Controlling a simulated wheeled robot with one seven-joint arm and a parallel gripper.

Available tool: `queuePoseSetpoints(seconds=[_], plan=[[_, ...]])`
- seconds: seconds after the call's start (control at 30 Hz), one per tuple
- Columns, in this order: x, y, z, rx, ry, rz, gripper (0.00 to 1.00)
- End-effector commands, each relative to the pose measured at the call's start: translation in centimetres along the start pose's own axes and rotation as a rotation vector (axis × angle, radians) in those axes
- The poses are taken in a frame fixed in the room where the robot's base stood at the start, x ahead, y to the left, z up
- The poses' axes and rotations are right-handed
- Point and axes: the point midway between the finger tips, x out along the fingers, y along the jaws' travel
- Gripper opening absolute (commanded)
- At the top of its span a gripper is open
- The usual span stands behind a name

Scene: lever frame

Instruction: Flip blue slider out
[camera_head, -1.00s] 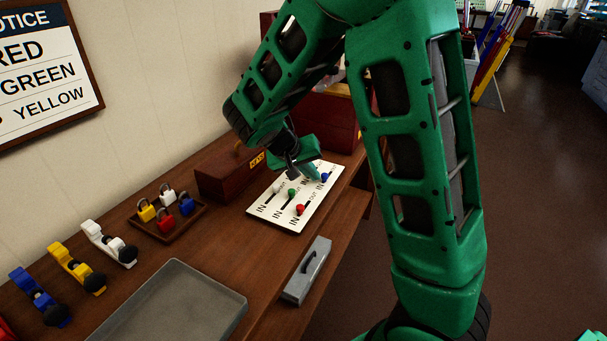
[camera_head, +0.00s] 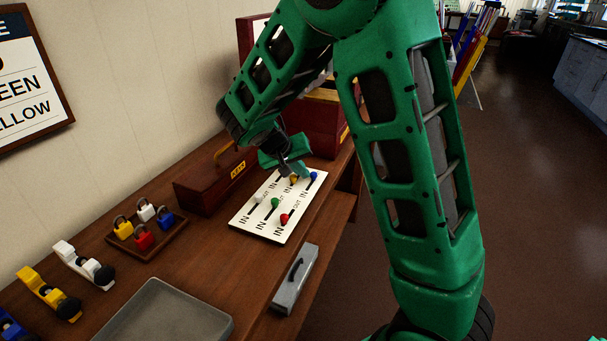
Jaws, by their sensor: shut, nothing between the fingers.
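The blue slider (camera_head: 313,175) is a small blue knob at the far right corner of the white slider board (camera_head: 264,227), which is marked IN and OUT. My gripper (camera_head: 298,172) is shut and empty over the far end of the board, just left of the blue slider. I cannot tell whether it touches the knob. A yellow knob (camera_head: 293,179) shows just beside and below my fingertips. On the same board are a green knob (camera_head: 275,203), a red knob (camera_head: 284,218) and a white knob (camera_head: 258,199).
A dark red box (camera_head: 212,181) stands left of the board. A tray of small padlocks (camera_head: 146,236), a grey tray (camera_head: 166,318) and a grey handled block (camera_head: 295,282) lie nearer. A larger red box (camera_head: 325,125) stands behind my gripper.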

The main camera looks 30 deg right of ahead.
Motion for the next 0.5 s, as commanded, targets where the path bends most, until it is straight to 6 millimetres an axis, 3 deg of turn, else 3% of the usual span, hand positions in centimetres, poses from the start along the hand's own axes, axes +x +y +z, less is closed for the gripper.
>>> queuePoseSetpoints(seconds=[0.27,0.5], plan=[[-0.4,0.1,0.1,0.000,-0.003,0.004,0.00],[-4.1,-0.2,0.0,-0.002,0.002,-0.001,0.00]])
